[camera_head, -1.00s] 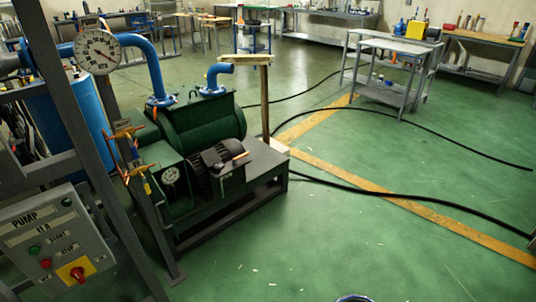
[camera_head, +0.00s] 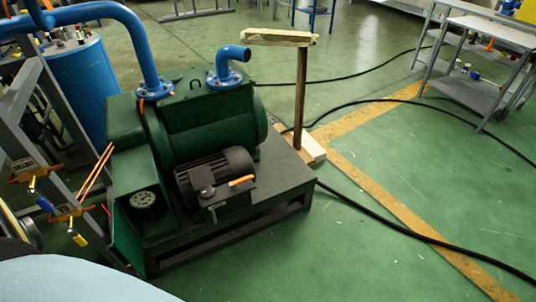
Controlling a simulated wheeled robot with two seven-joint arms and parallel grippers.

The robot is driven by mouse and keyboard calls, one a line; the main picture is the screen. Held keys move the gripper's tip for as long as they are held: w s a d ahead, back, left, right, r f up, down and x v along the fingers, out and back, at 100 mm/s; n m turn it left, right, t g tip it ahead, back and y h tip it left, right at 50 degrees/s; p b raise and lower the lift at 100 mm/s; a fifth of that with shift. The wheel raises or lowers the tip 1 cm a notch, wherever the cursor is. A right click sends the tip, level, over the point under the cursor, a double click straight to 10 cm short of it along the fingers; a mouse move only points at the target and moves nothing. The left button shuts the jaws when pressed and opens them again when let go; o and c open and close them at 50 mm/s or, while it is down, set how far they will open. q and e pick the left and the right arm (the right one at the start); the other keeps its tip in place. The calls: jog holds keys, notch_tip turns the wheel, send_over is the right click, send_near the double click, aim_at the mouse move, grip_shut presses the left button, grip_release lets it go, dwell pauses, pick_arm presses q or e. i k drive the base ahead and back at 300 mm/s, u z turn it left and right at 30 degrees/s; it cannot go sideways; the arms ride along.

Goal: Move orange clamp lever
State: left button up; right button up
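Several orange parts could be the clamp lever; I cannot tell which one is meant. A thin pair of orange rods (camera_head: 95,170) slants up beside the grey frame, left of the green pump. A short orange lever (camera_head: 241,180) sits on the dark motor (camera_head: 214,177) at the pump's front. A small orange piece (camera_head: 141,105) is at the blue pipe's flange. Orange-yellow handles (camera_head: 34,172) with labels are on the frame at the left, with another labelled one (camera_head: 68,211) lower down. Neither of my grippers is in view.
The green pump (camera_head: 205,130) stands on a dark metal base (camera_head: 285,170). A wooden post (camera_head: 300,90) rises behind it. Black hoses (camera_head: 400,230) cross the green floor. A grey cart (camera_head: 490,35) is at the upper right.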

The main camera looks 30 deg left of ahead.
aim_at(232, 185)
jog(key=i, duration=0.25)
jog(key=u, duration=0.95)
